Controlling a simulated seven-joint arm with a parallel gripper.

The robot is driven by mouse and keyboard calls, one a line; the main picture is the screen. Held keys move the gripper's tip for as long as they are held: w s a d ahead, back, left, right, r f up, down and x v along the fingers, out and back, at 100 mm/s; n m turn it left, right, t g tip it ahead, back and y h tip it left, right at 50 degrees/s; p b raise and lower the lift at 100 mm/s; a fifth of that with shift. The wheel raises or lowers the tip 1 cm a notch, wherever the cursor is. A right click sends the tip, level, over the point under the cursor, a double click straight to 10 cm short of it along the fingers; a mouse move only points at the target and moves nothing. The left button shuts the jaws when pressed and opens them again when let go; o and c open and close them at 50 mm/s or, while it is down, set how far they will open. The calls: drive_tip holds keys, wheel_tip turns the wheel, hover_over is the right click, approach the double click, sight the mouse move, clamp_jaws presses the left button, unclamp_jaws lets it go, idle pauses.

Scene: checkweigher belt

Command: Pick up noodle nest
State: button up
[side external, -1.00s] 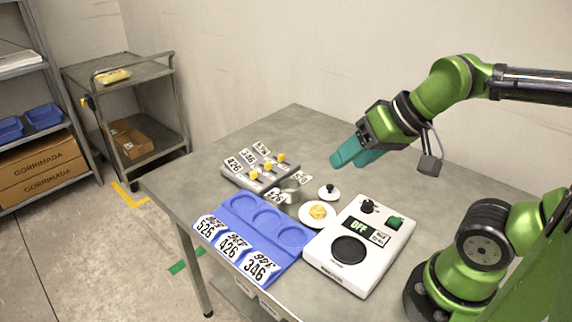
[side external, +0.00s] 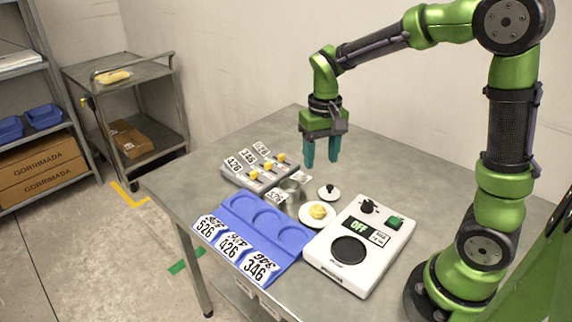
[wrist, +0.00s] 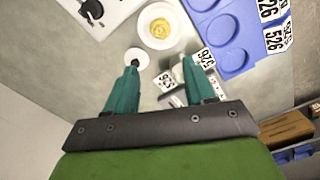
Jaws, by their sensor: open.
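The noodle nest (side external: 318,211) is a small yellow coil on a white saucer (side external: 311,224) on the table, left of the scale. In the wrist view the nest (wrist: 159,27) lies on its saucer (wrist: 172,41) near the top, beyond the fingertips. My gripper (side external: 321,164) points down with two teal fingers, above the table and behind the saucer. In the wrist view my gripper (wrist: 160,62) is open with nothing between its fingers. It is well above and apart from the nest.
A white scale (side external: 375,244) reading OFF stands right of the saucer. A blue tray (side external: 240,206) with round wells and number cards lies left. A metal cup (side external: 292,193), a black-knobbed white lid (side external: 329,193) and a grey slider unit (side external: 243,178) stand nearby. The table's back is clear.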

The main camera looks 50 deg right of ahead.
hover_over(318, 207)
drive_tip(key=f, duration=1)
drive_tip(key=shift+w+d, duration=0.2)
drive_tip(key=shift+w, duration=0.05)
drive_tip(key=shift+s+a+f, duration=0.1)
drive_tip(key=shift+s+f, duration=0.05)
drive_tip(key=shift+f, duration=1.2)
drive_tip(key=shift+s+a+f, duration=0.1)
drive_tip(key=shift+f, duration=1.2)
drive_tip(key=c, duration=0.7)
